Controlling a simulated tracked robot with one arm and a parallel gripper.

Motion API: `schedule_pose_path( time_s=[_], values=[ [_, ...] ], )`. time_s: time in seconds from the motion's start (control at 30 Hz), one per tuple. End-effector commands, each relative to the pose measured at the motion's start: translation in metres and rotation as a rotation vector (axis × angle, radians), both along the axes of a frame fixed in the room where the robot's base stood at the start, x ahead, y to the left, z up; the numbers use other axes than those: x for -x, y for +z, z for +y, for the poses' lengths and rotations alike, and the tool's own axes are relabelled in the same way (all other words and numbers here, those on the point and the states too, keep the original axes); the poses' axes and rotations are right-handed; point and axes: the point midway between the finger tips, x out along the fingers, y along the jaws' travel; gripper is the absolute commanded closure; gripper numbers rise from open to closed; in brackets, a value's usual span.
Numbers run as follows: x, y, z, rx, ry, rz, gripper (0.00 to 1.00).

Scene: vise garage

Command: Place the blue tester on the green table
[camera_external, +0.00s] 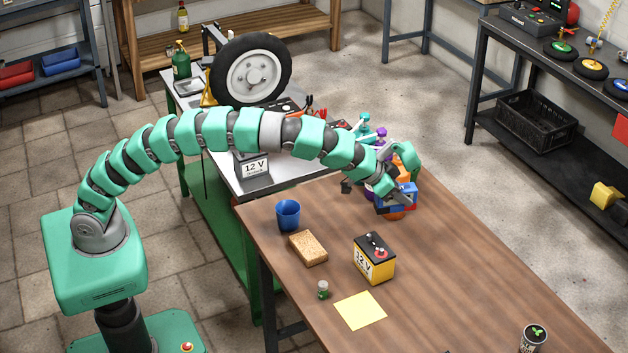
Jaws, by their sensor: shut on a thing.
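My arm reaches across from the left, and my gripper (396,196) is at the far edge of the brown wooden table. It is shut on a small blue thing, which I take to be the blue tester (404,204); my fingers hide part of it. Orange and red parts show close around it, and I cannot tell whether it touches them or the tabletop. The green table (222,222) has a green frame and a pale top. It stands behind and left of the wooden table, partly hidden by my arm.
The wooden table (450,270) holds a blue cup (288,215), a sponge (308,248), a yellow battery (374,260), a small jar (323,290) and a yellow note (360,311).

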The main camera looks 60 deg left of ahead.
Motion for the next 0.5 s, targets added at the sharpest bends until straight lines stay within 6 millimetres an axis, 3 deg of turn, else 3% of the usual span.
schedule_pose_path(
  time_s=[0.27, 0.5],
  values=[
    [0.018, 0.012, 0.063, -0.004, 0.053, 0.0, 0.97],
    [0.046, 0.017, 0.111, -0.004, 0.101, 0.0, 0.97]
  ],
)
